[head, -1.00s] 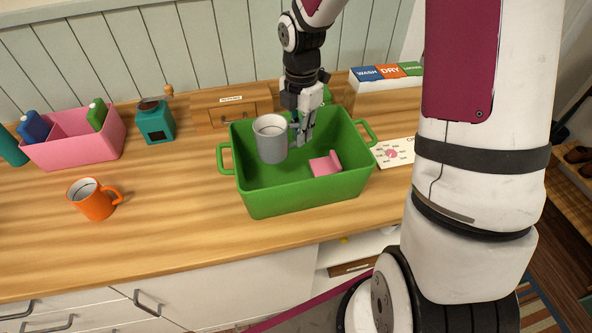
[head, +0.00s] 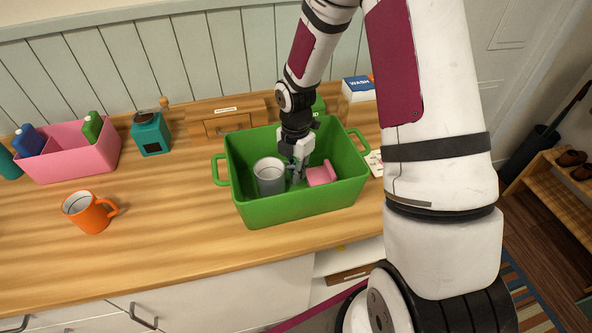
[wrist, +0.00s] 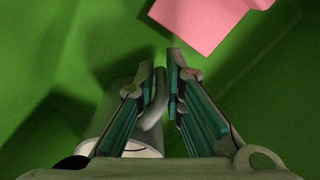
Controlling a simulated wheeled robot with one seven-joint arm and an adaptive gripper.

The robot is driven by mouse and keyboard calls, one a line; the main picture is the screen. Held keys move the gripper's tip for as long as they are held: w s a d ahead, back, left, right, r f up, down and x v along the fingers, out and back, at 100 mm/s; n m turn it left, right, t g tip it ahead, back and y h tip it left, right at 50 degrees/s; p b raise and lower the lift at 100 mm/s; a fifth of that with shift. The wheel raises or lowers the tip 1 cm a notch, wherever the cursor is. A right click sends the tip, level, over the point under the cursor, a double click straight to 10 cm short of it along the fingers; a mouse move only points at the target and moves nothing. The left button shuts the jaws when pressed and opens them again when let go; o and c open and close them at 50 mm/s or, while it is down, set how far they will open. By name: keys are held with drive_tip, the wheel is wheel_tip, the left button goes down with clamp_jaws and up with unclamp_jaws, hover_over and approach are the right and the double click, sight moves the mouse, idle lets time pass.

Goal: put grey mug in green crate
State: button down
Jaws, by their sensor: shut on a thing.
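The grey mug (head: 269,177) is upright inside the green crate (head: 290,208), in its left half. My gripper (head: 296,178) reaches down into the crate at the mug's right side and is shut on the mug's handle. In the wrist view the handle (wrist: 152,112) lies between the fingertips (wrist: 165,85), and part of the mug's rim (wrist: 125,149) shows at lower left. Whether the mug's base touches the crate floor cannot be seen, as the front wall hides it.
A pink block-like thing (head: 320,174) lies in the crate, right of my gripper. An orange mug (head: 88,212) and a pink bin (head: 70,160) with bottles stand to the left. A teal grinder (head: 151,134) and a wooden drawer box (head: 226,122) stand behind. The counter's front left is clear.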

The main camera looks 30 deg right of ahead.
drive_tip(key=c, duration=1.7)
unclamp_jaws()
drive_tip(key=shift+f, duration=0.1)
